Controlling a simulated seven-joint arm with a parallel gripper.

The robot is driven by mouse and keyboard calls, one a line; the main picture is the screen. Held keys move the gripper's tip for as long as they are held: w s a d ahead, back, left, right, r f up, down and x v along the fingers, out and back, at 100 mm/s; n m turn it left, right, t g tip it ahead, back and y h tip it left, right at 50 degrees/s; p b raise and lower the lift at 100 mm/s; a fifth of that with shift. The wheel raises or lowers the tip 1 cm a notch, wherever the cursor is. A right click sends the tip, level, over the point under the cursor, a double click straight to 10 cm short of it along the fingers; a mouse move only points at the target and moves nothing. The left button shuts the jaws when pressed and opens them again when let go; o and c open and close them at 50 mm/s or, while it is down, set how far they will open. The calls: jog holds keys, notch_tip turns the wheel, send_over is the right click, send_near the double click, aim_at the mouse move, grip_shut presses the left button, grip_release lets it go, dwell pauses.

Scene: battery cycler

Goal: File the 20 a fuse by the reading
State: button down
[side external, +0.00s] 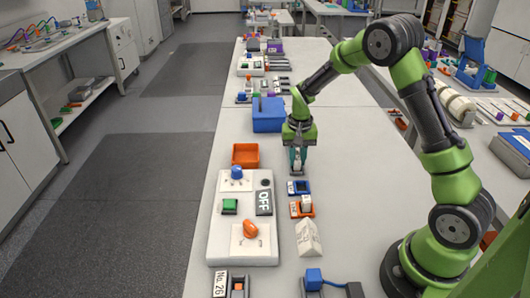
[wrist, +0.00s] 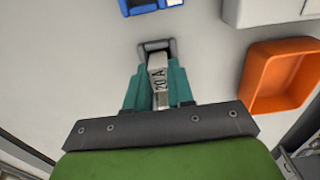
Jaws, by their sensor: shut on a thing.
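My gripper (side external: 298,168) is shut on a pale fuse marked "20 A" (wrist: 158,75), held between its teal fingers. Grey parts show around the fuse's far end in the wrist view; I cannot tell whether they belong to the fingertips. In the side view the gripper points down, right of the orange bin (side external: 246,155). That bin also shows at the right of the wrist view (wrist: 255,90) and looks empty. A blue bin (side external: 268,116) stands behind it; its inside is hidden. The cycler panel (side external: 218,248) has a display (side external: 264,203) reading "OFF".
The panel carries a blue knob (side external: 237,173), a green button (side external: 229,206) and an orange knob (side external: 250,229). A blue holder (side external: 298,187) and an orange holder (side external: 294,210) stand in front of my gripper. A white wedge (side external: 308,238) lies nearer. Bare table lies to their right.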

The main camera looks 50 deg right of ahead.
jog(key=c, duration=0.9)
grip_release()
jog(key=shift+r, duration=0.1)
notch_tip(320, 180, up, 16)
jog(key=s+a+r+n+t+y, duration=0.1)
jog(key=s+a+r+n+t, duration=0.1)
jog(key=s+a, duration=0.5)
jog(key=s+a+r+n+t+y, duration=0.1)
jog(key=s+a+r+n+t, duration=0.2)
jog(key=s+a, duration=0.4)
jog(key=s+r+t, duration=0.1)
jog(key=s+t, duration=0.1)
jog(key=s, duration=0.3)
